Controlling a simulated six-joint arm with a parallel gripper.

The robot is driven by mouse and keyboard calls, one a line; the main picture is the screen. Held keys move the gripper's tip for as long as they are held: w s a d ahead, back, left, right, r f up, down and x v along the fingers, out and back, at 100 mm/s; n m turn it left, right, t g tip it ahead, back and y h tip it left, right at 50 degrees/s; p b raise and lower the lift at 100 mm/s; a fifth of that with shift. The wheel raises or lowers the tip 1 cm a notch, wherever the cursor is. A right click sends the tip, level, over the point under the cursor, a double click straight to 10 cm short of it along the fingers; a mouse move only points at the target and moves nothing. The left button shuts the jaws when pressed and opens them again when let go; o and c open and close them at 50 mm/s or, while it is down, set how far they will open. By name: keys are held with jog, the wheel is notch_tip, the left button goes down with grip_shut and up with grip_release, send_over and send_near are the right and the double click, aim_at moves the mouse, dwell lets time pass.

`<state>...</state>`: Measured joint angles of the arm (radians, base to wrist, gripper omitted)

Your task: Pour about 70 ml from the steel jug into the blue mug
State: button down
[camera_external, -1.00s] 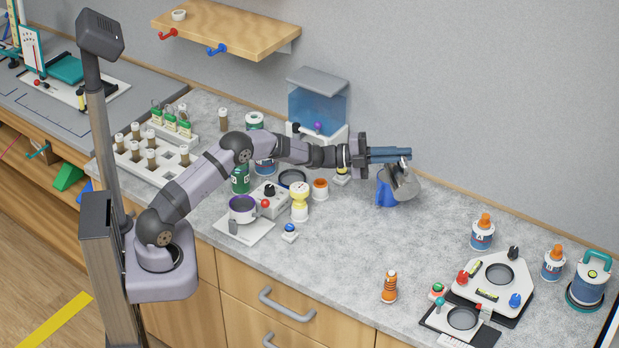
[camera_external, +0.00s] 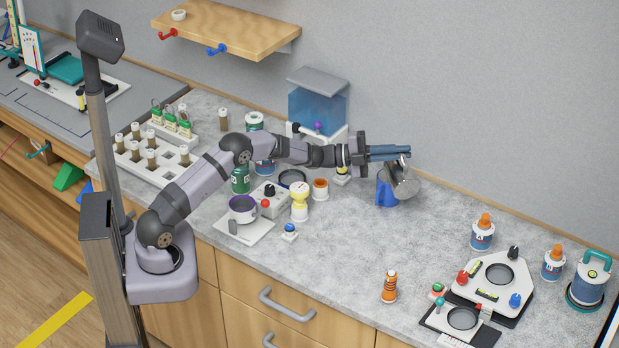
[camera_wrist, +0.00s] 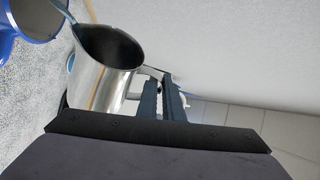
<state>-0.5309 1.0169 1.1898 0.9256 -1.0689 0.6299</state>
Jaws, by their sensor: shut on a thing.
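My gripper (camera_external: 407,153) is shut on the handle of the steel jug (camera_external: 407,184); its fingers also show in the wrist view (camera_wrist: 165,100). The jug is held tilted, above and beside the blue mug (camera_external: 386,193), which stands on the counter. In the wrist view the shiny jug (camera_wrist: 112,82) has its dark mouth toward the blue-rimmed mug (camera_wrist: 40,22). A thin bluish-grey strip, which looks like liquid, runs from the jug's lip over the mug. The liquid level in the mug cannot be made out.
A blue water tank (camera_external: 317,108) stands behind, left of the mug. A labelled bottle (camera_external: 482,233) is to the right.

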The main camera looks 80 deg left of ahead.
aim_at(405, 167)
jog(key=shift+d+r+p, duration=0.15)
jog(key=shift+p, duration=0.15)
jog(key=d+m, duration=0.1)
jog(key=d+f+m+g, duration=0.1)
jog(key=d+f+m+b, duration=0.1)
jog(key=d, duration=0.1)
jog(key=shift+w+f, duration=0.1)
jog(key=shift+w, duration=0.15)
jog(key=shift+d, duration=0.1)
jog(key=shift+d+m+g+b, duration=0.1)
jog(key=shift+m+g+b, duration=0.2)
jog(key=shift+m+b, duration=0.1)
jog(key=shift+w+d+m+b, duration=0.1)
jog(key=shift+d+m+b, duration=0.5)
jog(key=shift+m, duration=0.1)
jog(key=shift+d+f+m+g+b, duration=0.25)
jog(key=shift+m+g+b, duration=0.15)
jog(key=shift+b, duration=0.1)
jog(key=shift+f, duration=0.1)
dwell(0.3)
